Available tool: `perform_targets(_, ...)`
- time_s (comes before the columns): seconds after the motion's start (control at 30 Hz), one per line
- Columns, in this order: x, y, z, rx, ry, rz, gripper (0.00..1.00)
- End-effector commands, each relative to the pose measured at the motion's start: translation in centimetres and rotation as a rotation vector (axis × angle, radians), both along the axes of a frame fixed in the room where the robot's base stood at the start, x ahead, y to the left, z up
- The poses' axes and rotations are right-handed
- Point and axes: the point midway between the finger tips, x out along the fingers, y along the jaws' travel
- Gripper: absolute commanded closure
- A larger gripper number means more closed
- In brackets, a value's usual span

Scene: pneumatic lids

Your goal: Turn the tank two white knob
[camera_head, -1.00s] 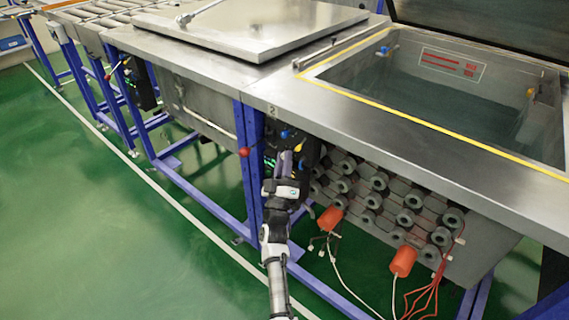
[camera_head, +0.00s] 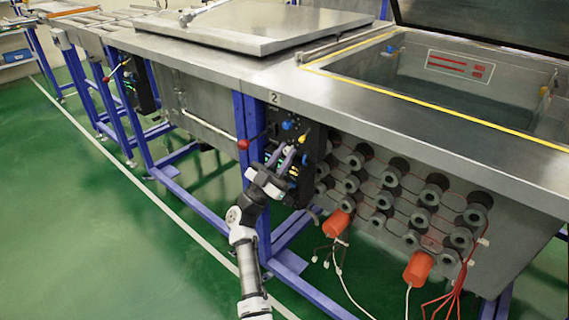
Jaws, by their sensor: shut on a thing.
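The black control panel (camera_head: 313,150) of tank two hangs under the tank's front edge, by a blue post. A label with a 2 (camera_head: 274,98) is above it. A blue knob (camera_head: 288,125) and a yellow knob (camera_head: 303,138) show on its upper part. My gripper (camera_head: 289,154) reaches the panel from the lower left, below these knobs. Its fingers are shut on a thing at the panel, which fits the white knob. The knob itself is hidden by the fingers, so its angle cannot be told.
Tank two (camera_head: 450,95) stands open, its dark lid (camera_head: 490,22) raised. A red-tipped lever (camera_head: 243,144) sticks out left of the panel. Several grey round fittings and orange plugs (camera_head: 418,268) with loose cables are at lower right. The green floor (camera_head: 110,220) at left is clear.

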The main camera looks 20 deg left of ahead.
Motion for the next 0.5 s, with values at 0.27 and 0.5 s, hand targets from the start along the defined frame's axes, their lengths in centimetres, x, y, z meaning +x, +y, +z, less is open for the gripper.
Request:
perform_targets(0.27,0.09,0.07,0.17,0.058,-0.022,0.001,1.0)
perform_targets(0.5,0.11,0.07,0.26,0.064,-0.024,0.002,1.0)
